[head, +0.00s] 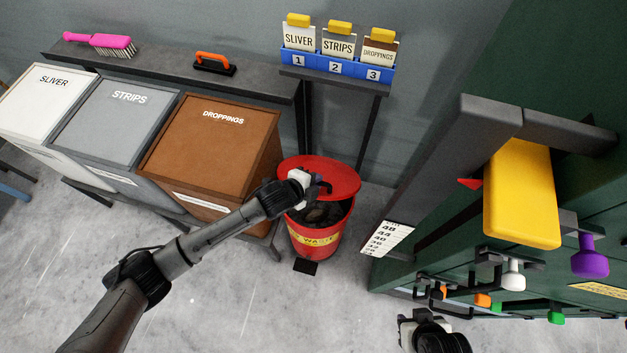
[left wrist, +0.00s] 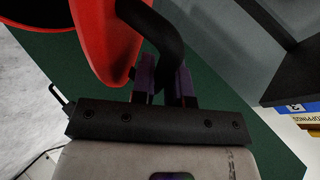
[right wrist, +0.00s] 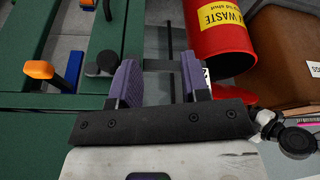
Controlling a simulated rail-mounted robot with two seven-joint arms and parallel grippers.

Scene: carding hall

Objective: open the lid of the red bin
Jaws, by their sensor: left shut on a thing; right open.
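The red bin (head: 314,243) stands on the floor with a yellow waste label on its front. Its red lid (head: 340,174) is tilted up towards the back, and the dark inside of the bin shows below it. My left gripper (head: 322,187) is at the lid. In the left wrist view, its fingers (left wrist: 166,82) are shut on the lid's black curved handle (left wrist: 158,32), beside the red lid (left wrist: 95,38). My right gripper (right wrist: 158,82) is open and empty; the red bin also shows beyond it in the right wrist view (right wrist: 207,22).
A brown droppings bin (head: 215,140), a grey strips bin (head: 112,120) and a white sliver bin (head: 40,105) stand to the left. A green machine (head: 420,210) with coloured knobs and a yellow block (head: 522,195) is at right. The floor in front is clear.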

